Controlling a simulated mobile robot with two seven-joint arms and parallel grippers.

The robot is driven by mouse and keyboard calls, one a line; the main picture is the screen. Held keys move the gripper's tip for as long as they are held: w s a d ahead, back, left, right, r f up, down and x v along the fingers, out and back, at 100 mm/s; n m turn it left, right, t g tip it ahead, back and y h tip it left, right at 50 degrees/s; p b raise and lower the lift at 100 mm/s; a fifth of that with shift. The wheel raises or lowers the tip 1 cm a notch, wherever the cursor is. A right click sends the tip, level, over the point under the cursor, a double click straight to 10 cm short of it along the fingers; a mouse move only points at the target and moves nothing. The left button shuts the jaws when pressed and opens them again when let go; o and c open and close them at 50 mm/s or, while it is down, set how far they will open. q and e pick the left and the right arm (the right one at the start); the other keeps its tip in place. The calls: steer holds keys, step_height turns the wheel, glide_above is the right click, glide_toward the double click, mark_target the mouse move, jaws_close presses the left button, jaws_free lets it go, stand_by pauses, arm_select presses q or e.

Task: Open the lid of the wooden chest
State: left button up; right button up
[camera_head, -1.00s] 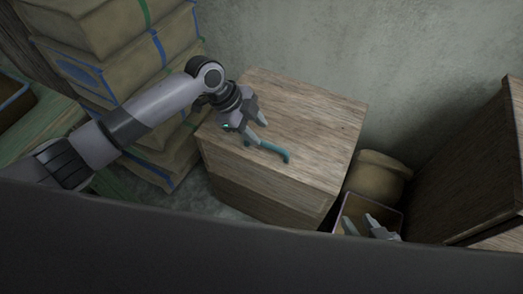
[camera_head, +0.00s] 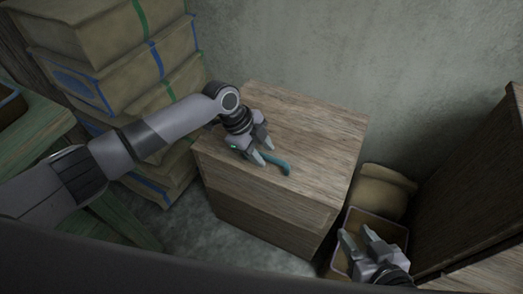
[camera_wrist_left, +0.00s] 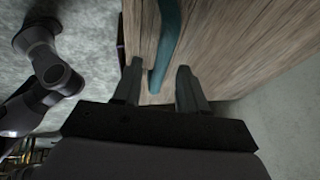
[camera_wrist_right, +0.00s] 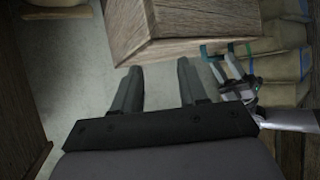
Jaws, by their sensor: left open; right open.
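The wooden chest (camera_head: 245,205) stands against the wall with its lid (camera_head: 310,125) shut. A teal handle (camera_head: 278,162) is on top of the lid near its front edge. My left gripper (camera_head: 264,154) is open above the lid at the handle's left end, and hides part of it. In the left wrist view the handle (camera_wrist_left: 163,50) runs down between my open fingers (camera_wrist_left: 157,85); I cannot tell whether they touch it. My right gripper (camera_head: 358,238) is open and empty, right of the chest. The chest's corner (camera_wrist_right: 180,40) shows ahead of it in the right wrist view.
Stacked bundles (camera_head: 125,70) with blue and green straps stand left of the chest. A tan sack (camera_head: 382,190) and an open box (camera_head: 385,222) lie to its right. A dark wooden cabinet (camera_head: 470,185) stands at far right. Bare floor (camera_head: 215,250) lies in front.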

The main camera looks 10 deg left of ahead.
arm_select(q)
jaws_close()
steer(key=shift+w+r+p, duration=0.1)
steer(key=shift+r+p, duration=0.2)
steer(key=shift+r, duration=0.2)
steer(key=w+d+r+p, duration=0.1)
steer(key=w+r, duration=0.3)
steer(key=r, duration=0.4)
steer(key=w+d+r+p, duration=0.1)
steer(key=w+r, duration=0.3)
steer(key=r, duration=0.4)
steer(key=shift+w+d+r+p, duration=0.25)
steer(key=shift+w+d+p, duration=0.15)
steer(key=shift+d, duration=0.1)
arm_select(e)
steer(key=shift+s+d+f+m+g+h, duration=0.2)
steer(key=shift+s+d, duration=0.1)
steer(key=shift+d, duration=0.35)
steer(key=shift+s+d+f+m+g+h, duration=0.1)
steer(key=shift+s+d+m+h, duration=0.15)
steer(key=shift+d, duration=0.4)
